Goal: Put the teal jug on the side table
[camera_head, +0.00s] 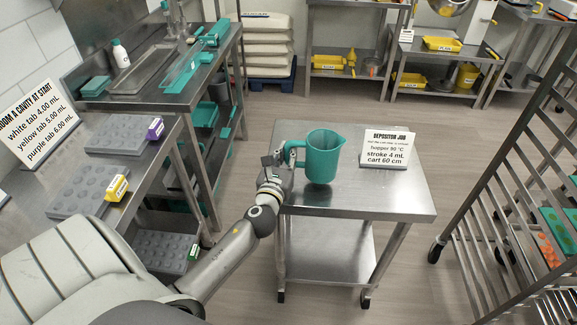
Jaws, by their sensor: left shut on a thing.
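The teal jug (323,158) is upright at the left part of the steel side table (390,199), with its handle toward the left. Its base appears to be at the tabletop; I cannot tell whether it rests fully on it. My left gripper (285,155) comes in from the left and is shut on the jug's handle, partly hiding it. My right gripper is not in view.
A "DEPOSITOR JOB" sign (386,149) stands on the table, right of the jug. A metal rack (490,215) stands at the right. A bench (128,185) with grey moulds is at the left. The table's front is clear.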

